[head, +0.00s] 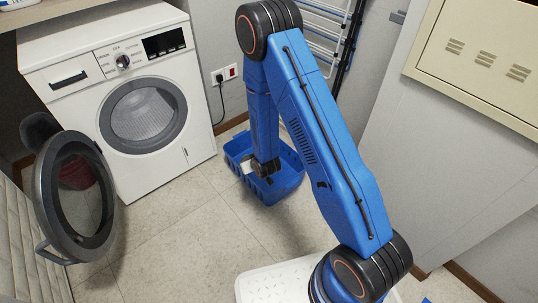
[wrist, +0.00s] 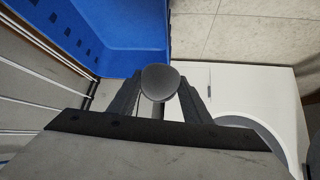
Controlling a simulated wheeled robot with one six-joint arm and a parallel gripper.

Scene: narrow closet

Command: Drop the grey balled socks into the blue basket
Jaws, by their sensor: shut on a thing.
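The grey balled socks (wrist: 160,82) show in the wrist view as a smooth round ball. My gripper (wrist: 160,95) is shut on them, with one dark finger on each side. The blue basket (head: 286,184) stands on the floor in the middle of the head view, its top open. My wrist is at the basket there and covers part of it; I cannot make out the fingers or the socks in that view. In the wrist view the basket (wrist: 120,25) fills the upper left, and the socks appear by its lower right corner.
A white washing machine (head: 118,50) with its round door (head: 75,195) open is left of the basket. A drying rack (head: 315,25) leans at the back wall. A white perforated lid-like surface (head: 268,282) is at the front. Tiled floor (head: 175,235) is clear in between.

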